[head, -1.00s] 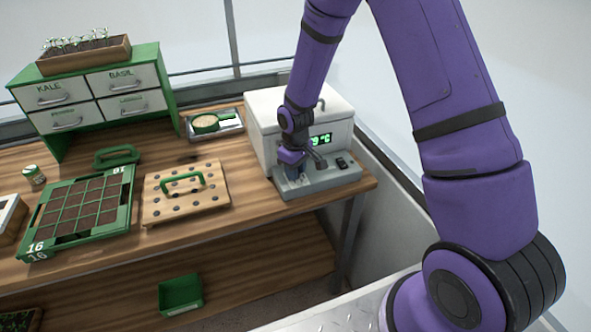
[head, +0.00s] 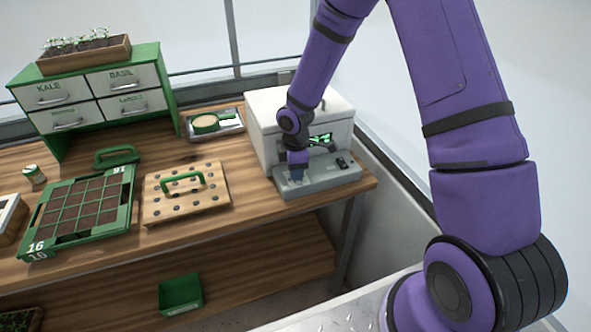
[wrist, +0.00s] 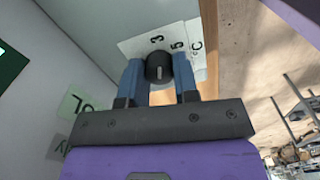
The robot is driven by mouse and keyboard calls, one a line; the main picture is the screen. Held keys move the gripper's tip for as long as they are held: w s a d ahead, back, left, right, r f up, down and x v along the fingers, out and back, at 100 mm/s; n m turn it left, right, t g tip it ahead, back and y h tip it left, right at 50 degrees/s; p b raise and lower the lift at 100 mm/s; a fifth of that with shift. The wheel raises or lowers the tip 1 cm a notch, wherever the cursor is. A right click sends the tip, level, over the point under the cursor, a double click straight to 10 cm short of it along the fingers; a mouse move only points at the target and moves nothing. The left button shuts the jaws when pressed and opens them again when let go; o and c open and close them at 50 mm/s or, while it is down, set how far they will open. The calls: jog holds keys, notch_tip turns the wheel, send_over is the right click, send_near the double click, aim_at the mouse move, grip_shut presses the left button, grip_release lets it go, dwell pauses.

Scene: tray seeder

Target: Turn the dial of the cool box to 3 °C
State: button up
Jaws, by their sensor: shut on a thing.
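The cool box (head: 270,104) is a white lidded box at the right end of the bench, with a grey control panel (head: 335,178) low in front. Its dial (wrist: 159,67) is a black knob with a pale pointer line, in the wrist view. The line lies roughly in the direction of the printed 3 on the white scale (wrist: 187,62); 5 and °C are printed to the right. My gripper (wrist: 159,80) has its blue fingers closed on either side of the dial. In the head view my gripper (head: 297,175) hides the dial. The green display (head: 321,140) is partly covered and unreadable.
A small black switch (head: 341,162) is on the panel, right of my gripper. A metal tray (head: 228,125) with a bowl stands left of the box. A wooden dibber board (head: 160,210) and a green seed tray (head: 122,228) lie further left.

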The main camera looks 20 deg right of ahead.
jog(key=shift+n, duration=0.6)
jog(key=o, duration=0.9)
jog(key=shift+r, duration=0.1)
notch_tip(320, 180, up, 11)
jog(key=shift+f, duration=0.2)
jog(key=shift+r, duration=0.1)
